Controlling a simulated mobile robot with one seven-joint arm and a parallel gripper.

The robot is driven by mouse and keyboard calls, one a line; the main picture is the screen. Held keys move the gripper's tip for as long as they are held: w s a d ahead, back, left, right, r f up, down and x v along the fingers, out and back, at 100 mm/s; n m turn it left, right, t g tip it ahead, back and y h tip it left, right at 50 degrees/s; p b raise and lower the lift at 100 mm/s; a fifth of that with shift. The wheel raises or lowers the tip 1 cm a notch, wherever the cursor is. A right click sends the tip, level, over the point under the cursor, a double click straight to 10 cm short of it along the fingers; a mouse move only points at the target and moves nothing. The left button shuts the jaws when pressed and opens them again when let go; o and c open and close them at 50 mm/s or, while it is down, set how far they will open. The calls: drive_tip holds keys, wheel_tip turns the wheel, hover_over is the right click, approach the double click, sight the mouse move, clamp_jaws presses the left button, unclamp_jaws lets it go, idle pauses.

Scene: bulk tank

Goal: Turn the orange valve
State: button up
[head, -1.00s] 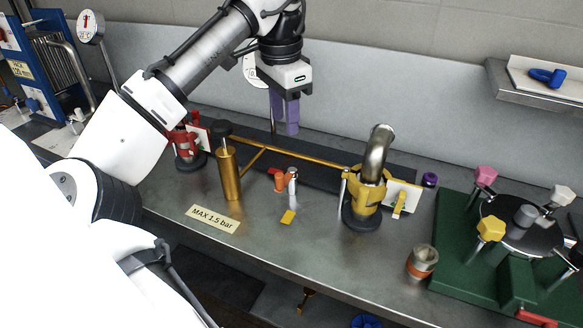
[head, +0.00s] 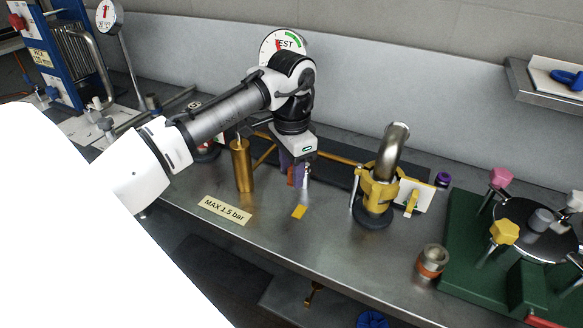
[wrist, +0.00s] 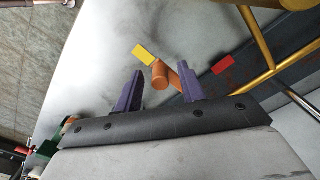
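The orange valve (head: 292,178) is a small knob beside a silver stub on the steel bench, mostly hidden behind my gripper in the head view. In the wrist view the orange valve (wrist: 160,75) shows as a short orange cylinder with an orange bar beside it, between the two purple fingers. My gripper (head: 296,175) points down at the valve, and the fingers are open and apart in the wrist view (wrist: 161,70). I cannot tell how far the fingertips are above it, and no contact shows. A yellow tag (wrist: 143,53) and a red tag (wrist: 222,64) flank the valve.
A brass cylinder (head: 242,165) stands left of my gripper, with brass pipes behind. A yellow clamp with a steel elbow (head: 378,185) stands to the right. A "MAX 1.5 bar" label (head: 225,210) lies in front. A green base (head: 480,250) is far right.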

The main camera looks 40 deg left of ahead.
drive_tip(key=shift+f, duration=0.2)
drive_tip(key=shift+c, duration=0.4)
clamp_jaws()
drive_tip(key=shift+r, duration=0.1)
drive_tip(key=shift+a+r+m+p, duration=0.1)
drive_tip(key=shift+a+m+p, duration=0.3)
drive_tip(key=shift+m+p, duration=0.5)
drive_tip(key=shift+s+a+m+p, duration=0.1)
drive_tip(key=shift+a+m+p, duration=0.4)
drive_tip(key=shift+m, duration=0.1)
drive_tip(key=shift+o, duration=0.4)
unclamp_jaws()
